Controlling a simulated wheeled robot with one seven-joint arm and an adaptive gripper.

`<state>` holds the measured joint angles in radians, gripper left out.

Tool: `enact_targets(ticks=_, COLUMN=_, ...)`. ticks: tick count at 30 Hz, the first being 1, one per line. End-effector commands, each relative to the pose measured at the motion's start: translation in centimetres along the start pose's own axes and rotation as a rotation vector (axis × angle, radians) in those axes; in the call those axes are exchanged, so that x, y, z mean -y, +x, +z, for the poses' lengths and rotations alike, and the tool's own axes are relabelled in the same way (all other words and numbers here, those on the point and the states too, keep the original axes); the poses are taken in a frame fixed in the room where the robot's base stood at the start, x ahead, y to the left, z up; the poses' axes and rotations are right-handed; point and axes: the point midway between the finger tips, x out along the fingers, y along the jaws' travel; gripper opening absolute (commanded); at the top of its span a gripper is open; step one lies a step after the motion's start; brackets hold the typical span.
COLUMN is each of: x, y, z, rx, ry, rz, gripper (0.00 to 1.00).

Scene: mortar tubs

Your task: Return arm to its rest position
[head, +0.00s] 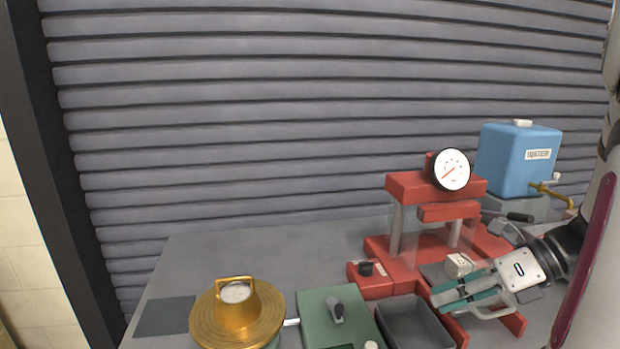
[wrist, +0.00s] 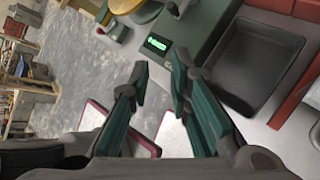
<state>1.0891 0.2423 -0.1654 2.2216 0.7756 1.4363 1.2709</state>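My gripper (head: 438,296) is at the lower right in the head view, with teal fingers pointing left, in front of the red press and beside the dark tray. In the wrist view the fingertips (wrist: 160,68) are spread apart and nothing is held between them. The arm comes in from the right edge of the head view, and part of it is cut off there. A small pale block (head: 459,264) shows just behind the gripper at the press; I cannot tell whether they touch.
The red press (head: 405,186) with a round gauge and a blue water tank (head: 517,160) stand behind. A dark tray (head: 416,322), a green scale (head: 318,305) and a brass flow table (head: 213,322) line the front. The bench's back left (head: 215,260) is clear.

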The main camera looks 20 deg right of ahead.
Motion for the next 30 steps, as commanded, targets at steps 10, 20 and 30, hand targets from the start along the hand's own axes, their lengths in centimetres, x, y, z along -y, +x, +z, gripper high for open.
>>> enact_targets(ticks=10, x=-12.7, y=5.0, z=0.5, rx=-0.526, ry=-1.136, rz=0.132, gripper=0.18)
enact_targets(ticks=20, x=-19.9, y=5.1, z=-0.9, rx=-0.902, ry=-2.251, rz=0.335, gripper=0.18)
enact_targets(ticks=30, x=-22.7, y=4.4, z=-0.8, rx=-1.092, ry=-2.857, rz=0.442, gripper=0.18)
